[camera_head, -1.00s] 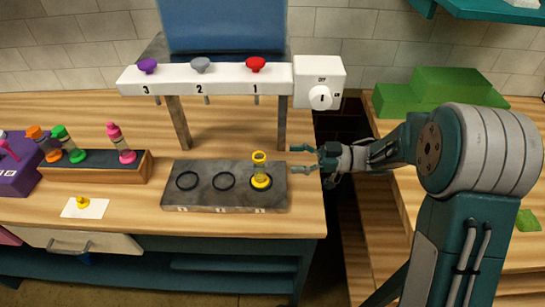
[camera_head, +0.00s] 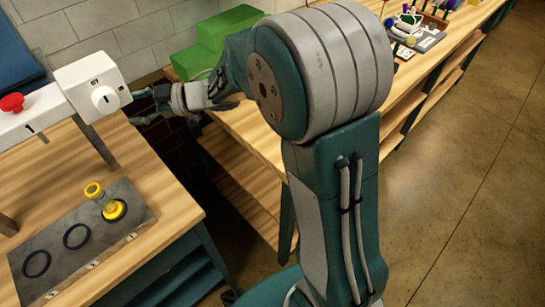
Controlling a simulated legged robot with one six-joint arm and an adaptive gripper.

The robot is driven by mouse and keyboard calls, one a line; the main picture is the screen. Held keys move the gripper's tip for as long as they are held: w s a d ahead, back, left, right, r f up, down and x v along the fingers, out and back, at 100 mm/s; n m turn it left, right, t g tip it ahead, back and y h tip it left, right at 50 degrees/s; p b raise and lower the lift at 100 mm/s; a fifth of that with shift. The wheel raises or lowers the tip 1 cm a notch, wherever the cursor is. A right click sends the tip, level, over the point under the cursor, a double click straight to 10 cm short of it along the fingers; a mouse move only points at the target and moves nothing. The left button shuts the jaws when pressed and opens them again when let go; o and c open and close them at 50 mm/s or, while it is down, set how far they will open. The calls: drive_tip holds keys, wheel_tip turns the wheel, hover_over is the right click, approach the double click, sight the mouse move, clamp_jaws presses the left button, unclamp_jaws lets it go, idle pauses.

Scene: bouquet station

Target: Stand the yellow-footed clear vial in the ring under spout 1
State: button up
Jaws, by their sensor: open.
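The clear vial (camera_head: 103,201) with a yellow foot and yellow rim stands at the right-hand ring place of the dark grey tray (camera_head: 65,254), on the side of the red-knobbed spout 1. It lines up with the nearby post, so it looks upright. Its foot covers most of that ring. My gripper (camera_head: 138,107) is open and empty. It is up and to the right of the vial, clear of it, near the white dial box.
The white dial box (camera_head: 92,84) and red knob (camera_head: 12,102) are at upper left. Two empty black rings (camera_head: 76,236) show on the tray. A green stepped block (camera_head: 212,42) sits on the right bench. A gap separates the two benches.

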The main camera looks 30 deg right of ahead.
drive_tip(key=w+d+r+m+t+h, duration=0.2)
drive_tip(key=d+r+m+t+h, duration=0.45)
drive_tip(key=d+h, duration=0.2)
drive_tip(key=s+d+r+m+h, duration=0.1)
drive_tip(key=s+d+m+h, duration=0.55)
drive_tip(key=d, duration=0.35)
drive_tip(key=s+f+m+g, duration=0.2)
drive_tip(key=s+f+g, duration=0.1)
drive_tip(key=s, duration=0.8)
drive_tip(key=s+d+f+m+g, duration=0.1)
drive_tip(key=s+f+m+g, duration=0.1)
drive_tip(key=s, duration=0.9)
drive_tip(key=shift+s+d+f+g, duration=0.25)
drive_tip(key=shift+f+g, duration=0.3)
drive_tip(key=shift+g, duration=0.6)
